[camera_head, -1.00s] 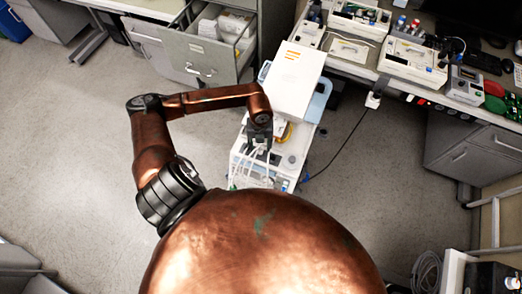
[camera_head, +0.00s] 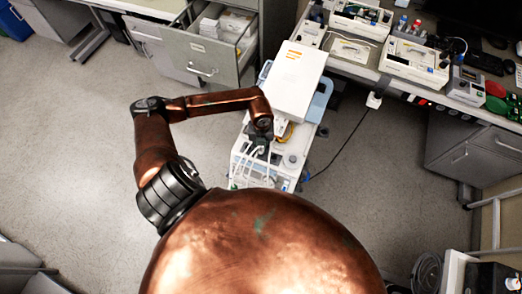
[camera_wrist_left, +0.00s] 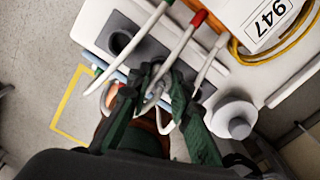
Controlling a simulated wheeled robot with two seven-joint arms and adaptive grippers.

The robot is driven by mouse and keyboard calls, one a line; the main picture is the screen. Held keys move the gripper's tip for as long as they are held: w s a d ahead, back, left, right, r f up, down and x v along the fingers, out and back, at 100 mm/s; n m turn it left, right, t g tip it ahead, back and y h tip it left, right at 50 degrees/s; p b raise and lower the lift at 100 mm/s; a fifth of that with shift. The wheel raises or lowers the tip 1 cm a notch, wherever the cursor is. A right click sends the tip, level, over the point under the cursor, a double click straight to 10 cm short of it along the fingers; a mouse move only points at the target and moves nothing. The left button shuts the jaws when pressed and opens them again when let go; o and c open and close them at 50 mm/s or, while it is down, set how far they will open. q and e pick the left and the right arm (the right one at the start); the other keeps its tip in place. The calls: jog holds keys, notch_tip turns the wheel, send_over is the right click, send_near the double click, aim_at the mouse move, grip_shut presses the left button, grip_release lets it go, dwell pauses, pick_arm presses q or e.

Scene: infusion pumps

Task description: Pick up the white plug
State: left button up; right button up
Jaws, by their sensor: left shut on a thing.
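My left gripper (camera_head: 262,148) is over the near end of a white wheeled cart (camera_head: 238,165). In the left wrist view its green-grey fingers (camera_wrist_left: 155,100) close around a small white piece (camera_wrist_left: 153,92) among white cable-like strands. The fingers partly hide this piece, so I cannot tell for sure what it is. A white plug-like block (camera_head: 374,100) with a black cord sits at the front edge of the bench, well right of the gripper. My right gripper is not in view.
A large white box (camera_head: 296,78) lies on the cart. A yellow cable (camera_wrist_left: 240,50), a red-tipped white stick (camera_wrist_left: 180,50) and a round white knob (camera_wrist_left: 234,118) are near the fingers. An open drawer (camera_head: 212,50) is at the back, equipment benches at right. The floor left is clear.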

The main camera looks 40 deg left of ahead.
pick_arm(q)
jog(key=shift+r, duration=0.1)
grip_shut()
jog(key=shift+r, duration=0.65)
jog(key=s+d+r, duration=0.4)
jog(key=s+r, duration=0.7)
jog(key=s, duration=0.2)
jog(key=shift+s+r, duration=0.2)
jog(key=shift+r, duration=0.05)
